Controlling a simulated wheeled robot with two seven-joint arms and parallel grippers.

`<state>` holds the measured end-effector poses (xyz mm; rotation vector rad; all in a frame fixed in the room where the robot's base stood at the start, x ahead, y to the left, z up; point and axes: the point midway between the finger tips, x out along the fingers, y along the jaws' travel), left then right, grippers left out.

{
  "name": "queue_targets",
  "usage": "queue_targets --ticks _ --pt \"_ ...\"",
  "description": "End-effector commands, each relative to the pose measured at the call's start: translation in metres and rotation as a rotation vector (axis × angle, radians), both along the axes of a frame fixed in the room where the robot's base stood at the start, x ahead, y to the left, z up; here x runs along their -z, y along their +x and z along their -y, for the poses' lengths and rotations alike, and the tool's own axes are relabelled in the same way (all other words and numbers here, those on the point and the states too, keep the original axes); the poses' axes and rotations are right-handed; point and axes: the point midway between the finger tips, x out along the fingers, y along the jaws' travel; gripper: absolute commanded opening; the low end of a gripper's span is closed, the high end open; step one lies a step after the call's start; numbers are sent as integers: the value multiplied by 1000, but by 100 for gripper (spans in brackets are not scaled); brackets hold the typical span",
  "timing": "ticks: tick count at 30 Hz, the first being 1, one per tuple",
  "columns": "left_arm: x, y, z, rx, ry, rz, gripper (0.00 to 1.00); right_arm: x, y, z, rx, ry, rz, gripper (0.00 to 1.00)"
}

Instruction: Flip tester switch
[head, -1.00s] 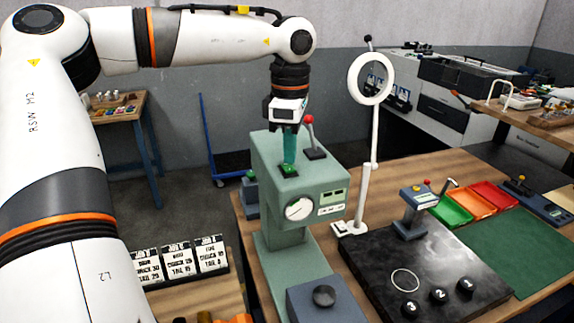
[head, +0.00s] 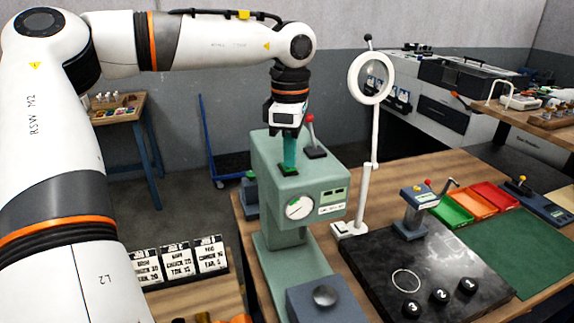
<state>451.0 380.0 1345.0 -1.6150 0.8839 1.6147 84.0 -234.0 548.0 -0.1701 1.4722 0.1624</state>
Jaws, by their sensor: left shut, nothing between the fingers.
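The green tester (head: 280,200) stands on the wooden bench, with a round dial (head: 299,207) and a small display on its front. On its top are a dark switch plate with a green part (head: 289,169) and a red-knobbed lever (head: 311,132) on a dark base. My left gripper (head: 289,163) points straight down with its teal fingers shut and empty, the tips at or just above the switch plate. I cannot tell whether they touch it; the fingers partly hide the switch. My right gripper is not in the view.
A white ring lamp (head: 371,78) on a post stands right of the tester. A black plate (head: 440,262) with numbered knobs lies further right, with coloured trays (head: 470,203) and a green mat (head: 520,250) beyond. Flip cards (head: 178,260) stand at lower left.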

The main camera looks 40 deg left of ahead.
Motion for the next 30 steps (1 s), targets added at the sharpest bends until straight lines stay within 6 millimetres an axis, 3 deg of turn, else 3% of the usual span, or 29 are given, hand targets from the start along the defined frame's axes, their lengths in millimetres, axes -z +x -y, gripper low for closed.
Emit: queue_targets --ticks 16,30 --pt "5 0 0 0 1 -1 0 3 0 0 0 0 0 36" --pt "-31 0 0 0 1 0 0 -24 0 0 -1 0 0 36"
